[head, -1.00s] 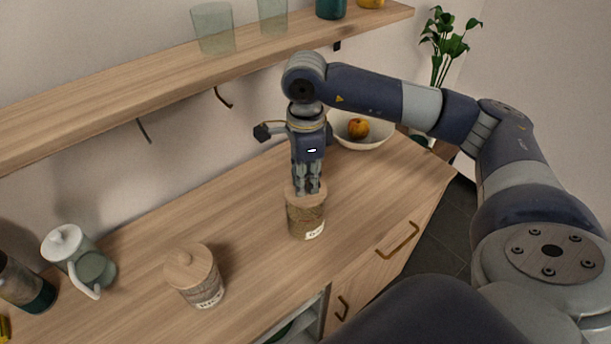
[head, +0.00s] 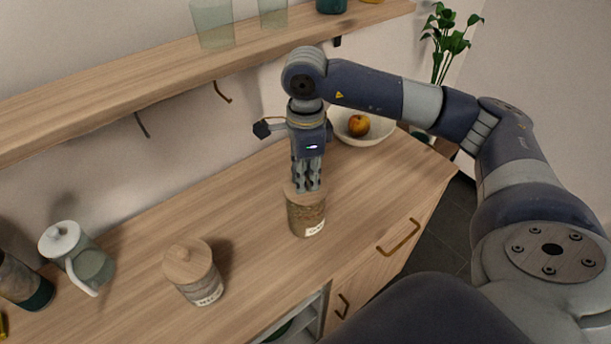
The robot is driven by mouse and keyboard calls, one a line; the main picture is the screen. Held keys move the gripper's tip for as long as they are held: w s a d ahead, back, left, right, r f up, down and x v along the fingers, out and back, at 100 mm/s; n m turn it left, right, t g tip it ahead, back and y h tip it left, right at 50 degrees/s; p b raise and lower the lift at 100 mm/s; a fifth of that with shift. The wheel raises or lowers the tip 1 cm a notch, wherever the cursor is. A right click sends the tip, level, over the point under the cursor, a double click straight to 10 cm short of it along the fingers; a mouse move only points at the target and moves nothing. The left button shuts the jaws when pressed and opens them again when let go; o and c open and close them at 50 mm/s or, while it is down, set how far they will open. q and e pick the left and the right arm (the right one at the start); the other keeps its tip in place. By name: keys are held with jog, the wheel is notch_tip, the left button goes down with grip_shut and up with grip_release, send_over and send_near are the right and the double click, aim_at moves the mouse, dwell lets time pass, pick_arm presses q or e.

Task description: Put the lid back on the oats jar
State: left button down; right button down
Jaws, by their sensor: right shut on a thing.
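A glass jar (head: 307,217) with brownish contents and a small white label stands upright near the middle of the counter; I take it for the oats jar, though its label is too small to read. Its wooden lid (head: 292,194) is at the jar's mouth. My right gripper (head: 308,188) points straight down above the jar, its fingers shut on the lid and hiding part of it. I cannot tell whether the lid is fully seated or slightly raised. My left gripper is not in view.
A second jar (head: 199,283) with a wooden lid stands to the left. A jug (head: 90,266) and a dark bottle (head: 25,282) are farther left. A bowl (head: 363,133) with fruit stands behind right. A shelf (head: 150,85) with glasses overhangs the back. Counter between the jars is clear.

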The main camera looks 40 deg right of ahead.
dwell(0.3)
jog(key=shift+f+b, duration=0.2)
jog(key=shift+b, duration=0.65)
dwell(1.4)
jog(key=c, duration=1.4)
grip_release()
jog(key=shift+c, duration=0.2)
jog(key=shift+o, duration=0.2)
jog(key=o, duration=0.4)
jog(key=shift+o, duration=0.2)
jog(key=shift+r, duration=0.15)
